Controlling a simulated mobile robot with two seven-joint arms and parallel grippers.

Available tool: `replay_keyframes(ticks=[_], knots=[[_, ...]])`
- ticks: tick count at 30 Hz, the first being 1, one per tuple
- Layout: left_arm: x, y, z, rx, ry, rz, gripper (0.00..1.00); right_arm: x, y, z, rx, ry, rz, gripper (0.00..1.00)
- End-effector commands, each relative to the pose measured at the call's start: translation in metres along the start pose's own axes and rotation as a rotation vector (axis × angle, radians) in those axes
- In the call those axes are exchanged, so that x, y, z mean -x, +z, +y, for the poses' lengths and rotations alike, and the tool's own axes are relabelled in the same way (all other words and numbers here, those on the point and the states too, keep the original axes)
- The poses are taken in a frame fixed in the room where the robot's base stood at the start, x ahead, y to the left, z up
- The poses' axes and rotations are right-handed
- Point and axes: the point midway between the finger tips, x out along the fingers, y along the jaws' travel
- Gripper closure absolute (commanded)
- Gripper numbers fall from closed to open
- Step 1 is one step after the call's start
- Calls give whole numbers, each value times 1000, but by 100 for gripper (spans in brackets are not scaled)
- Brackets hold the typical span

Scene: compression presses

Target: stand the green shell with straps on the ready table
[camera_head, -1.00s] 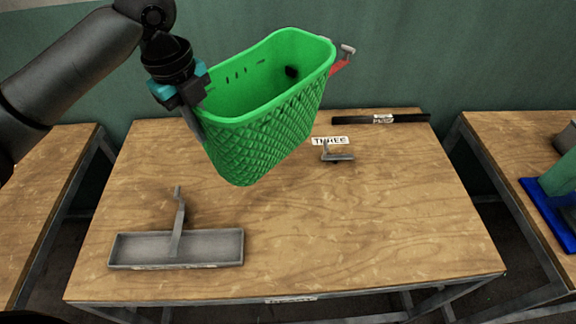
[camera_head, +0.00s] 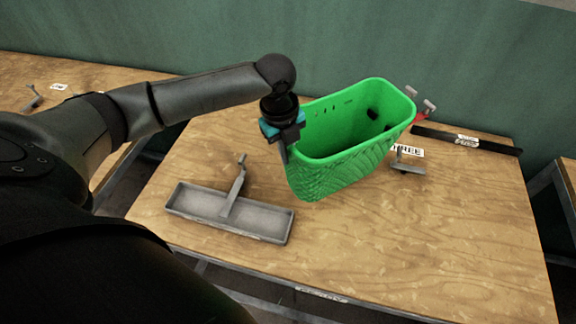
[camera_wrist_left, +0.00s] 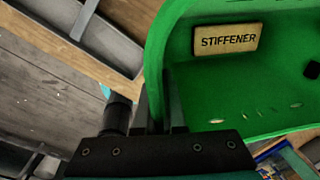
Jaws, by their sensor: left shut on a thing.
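The green shell (camera_head: 335,165) is an open, basket-like tub with a textured outside, opening upward over the wooden table (camera_head: 440,240). My left gripper (camera_head: 284,150) is shut on the shell's left rim. A red piece with grey ends (camera_head: 422,112) sticks out at its far right end. I cannot tell whether the shell's bottom touches the table. The left wrist view shows the shell's inside (camera_wrist_left: 270,85) with a tag reading STIFFENER (camera_wrist_left: 228,40), and the gripper fingers (camera_wrist_left: 160,105) at its wall. The table's front label is unreadable. My right gripper is not in view.
A grey tray with an upright handle (camera_head: 228,212) lies left of the shell. A small grey bracket (camera_head: 408,166) and a label reading THREE (camera_head: 408,151) are to its right. A black bar (camera_head: 490,146) lies at the back right. The table's front right is clear.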

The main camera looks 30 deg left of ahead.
Motion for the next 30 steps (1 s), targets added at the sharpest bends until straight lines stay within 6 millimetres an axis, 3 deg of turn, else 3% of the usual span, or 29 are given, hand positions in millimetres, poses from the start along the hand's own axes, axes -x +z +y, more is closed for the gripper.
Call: replay_keyframes(ticks=[5,14,25,26,30], knots=[[-10,0,-2,0,-9,-1,100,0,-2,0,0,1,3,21],[-48,0,3,0,-8,0,100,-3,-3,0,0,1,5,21],[-51,0,3,0,-9,-2,100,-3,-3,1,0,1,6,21],[-52,0,5,0,-2,-1,89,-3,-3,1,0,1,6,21],[-52,0,5,0,-2,-1,74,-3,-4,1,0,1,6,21]])
